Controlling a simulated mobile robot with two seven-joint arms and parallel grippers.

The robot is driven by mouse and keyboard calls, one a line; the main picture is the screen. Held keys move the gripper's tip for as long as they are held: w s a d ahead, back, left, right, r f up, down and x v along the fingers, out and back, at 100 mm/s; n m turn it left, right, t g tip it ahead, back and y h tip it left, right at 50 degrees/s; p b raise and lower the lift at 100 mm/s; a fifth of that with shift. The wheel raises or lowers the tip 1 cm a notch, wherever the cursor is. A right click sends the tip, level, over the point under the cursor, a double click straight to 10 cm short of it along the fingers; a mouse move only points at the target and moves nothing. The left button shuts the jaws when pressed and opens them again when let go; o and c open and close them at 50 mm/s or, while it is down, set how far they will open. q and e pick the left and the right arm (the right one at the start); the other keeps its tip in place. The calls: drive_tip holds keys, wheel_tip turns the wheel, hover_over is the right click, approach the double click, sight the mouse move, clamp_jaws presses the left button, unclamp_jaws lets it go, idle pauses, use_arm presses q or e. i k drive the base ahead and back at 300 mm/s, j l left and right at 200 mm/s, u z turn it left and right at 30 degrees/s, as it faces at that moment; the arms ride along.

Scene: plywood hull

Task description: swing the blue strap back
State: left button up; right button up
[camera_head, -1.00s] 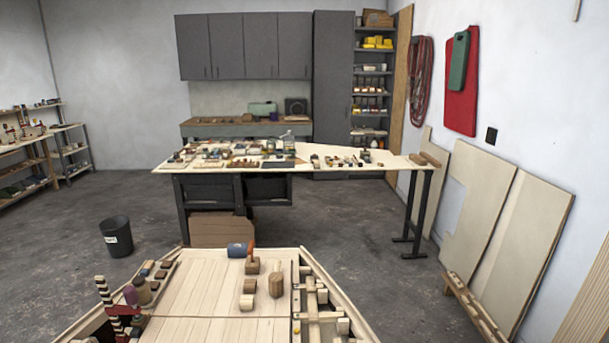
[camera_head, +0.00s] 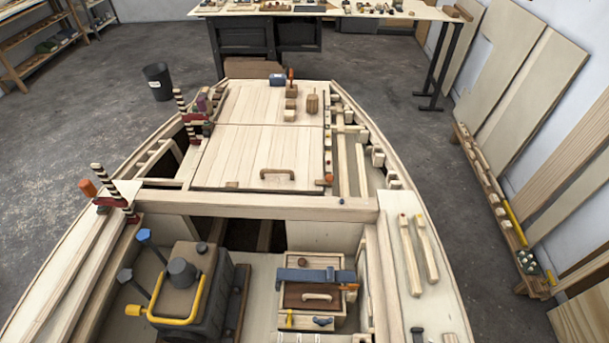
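A blue-grey strap (camera_head: 314,275) lies across the top of a small wooden box (camera_head: 287,299) in the hull's near right part. An orange piece (camera_head: 348,287) sits by the strap's right end. The box has a dark brown lid with a pale wooden handle (camera_head: 317,297) just in front of the strap. A small round brown knob (camera_head: 302,262) is behind the strap. A small dark blue piece (camera_head: 322,321) is on the box's front. Neither of my grippers is in view.
A wooden crossbeam (camera_head: 250,206) spans the hull behind both. Two wooden bars (camera_head: 418,255) lie on the right side deck. A handled hatch (camera_head: 250,158) lies further forward.

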sight(329, 275)
drive_tip(key=i+l, duration=0.15)
drive_tip(key=l, duration=0.2)
drive_tip(key=i+l, duration=0.15)
drive_tip(key=l, duration=0.2)
drive_tip(key=i+l+u, duration=0.1)
drive_tip(key=l, duration=0.2)
drive_tip(key=i+l, duration=0.2)
drive_tip(key=l, duration=0.15)
drive_tip(key=i+l, duration=0.15)
drive_tip(key=l, duration=0.2)
drive_tip(key=u, duration=0.05)
